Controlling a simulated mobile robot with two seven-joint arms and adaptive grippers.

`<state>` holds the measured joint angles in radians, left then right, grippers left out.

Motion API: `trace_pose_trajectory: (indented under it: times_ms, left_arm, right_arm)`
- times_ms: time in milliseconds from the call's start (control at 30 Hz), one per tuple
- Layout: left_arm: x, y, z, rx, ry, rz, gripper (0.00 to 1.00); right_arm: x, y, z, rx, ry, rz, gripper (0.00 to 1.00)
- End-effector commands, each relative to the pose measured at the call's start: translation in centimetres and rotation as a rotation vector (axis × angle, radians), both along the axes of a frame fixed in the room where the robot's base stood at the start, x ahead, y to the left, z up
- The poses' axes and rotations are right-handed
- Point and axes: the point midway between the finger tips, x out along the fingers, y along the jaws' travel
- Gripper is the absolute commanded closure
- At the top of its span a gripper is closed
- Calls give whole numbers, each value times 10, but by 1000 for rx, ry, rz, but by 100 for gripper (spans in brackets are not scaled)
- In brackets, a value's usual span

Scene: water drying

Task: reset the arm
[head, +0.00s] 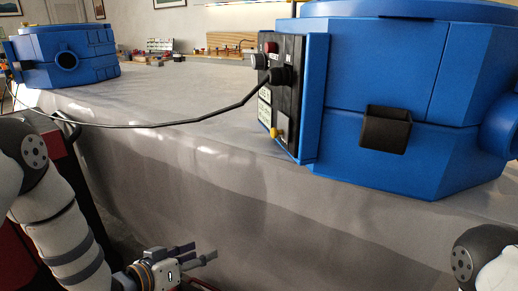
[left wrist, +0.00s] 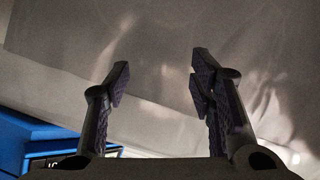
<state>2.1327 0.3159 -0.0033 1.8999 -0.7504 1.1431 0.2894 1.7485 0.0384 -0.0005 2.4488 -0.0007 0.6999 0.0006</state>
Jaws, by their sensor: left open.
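My left arm comes in from the left in the head view. Its gripper (head: 198,254) is low, in front of the hanging side of the grey table cover and below the table top. In the left wrist view the same gripper (left wrist: 160,85) has its two fingers spread, with nothing between them. My right arm shows only as a link at the lower right edge of the head view. Its gripper is out of the picture.
A large blue machine (head: 345,85) with a black control panel stands on the grey-covered table (head: 190,95) at right. A second blue machine (head: 95,70) stands at far left. A black cable (head: 150,125) runs between them. A wooden rack (head: 230,53) stands at the back.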

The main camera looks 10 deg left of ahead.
Motion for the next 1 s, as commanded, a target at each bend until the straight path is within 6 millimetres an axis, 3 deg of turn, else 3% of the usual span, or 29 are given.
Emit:
trace_pose_trajectory:
  times_ms: [100,167,233,300,400,500,633,1000]
  left_arm:
    - [-87,-6,-69,98,304,46,50]
    - [-140,-5,-97,158,468,62,50]
    - [-207,-2,-120,233,656,72,50]
    - [-272,3,-130,305,832,73,50]
    - [-352,13,-129,396,1042,68,50]
    - [-404,20,-120,458,1182,63,50]
    - [-432,25,-113,494,1259,60,50]
    - [-433,25,-113,495,1263,61,50]
  right_arm:
    - [7,0,7,0,-24,0,6]
    - [9,0,10,0,-33,0,6]
    - [12,0,13,0,-43,0,6]
    - [15,0,15,0,-53,0,6]
    - [18,0,18,0,-64,-1,6]
    - [20,0,20,0,-70,-1,6]
    - [20,0,20,0,-71,-1,6]
    - [20,0,20,0,-70,-1,6]
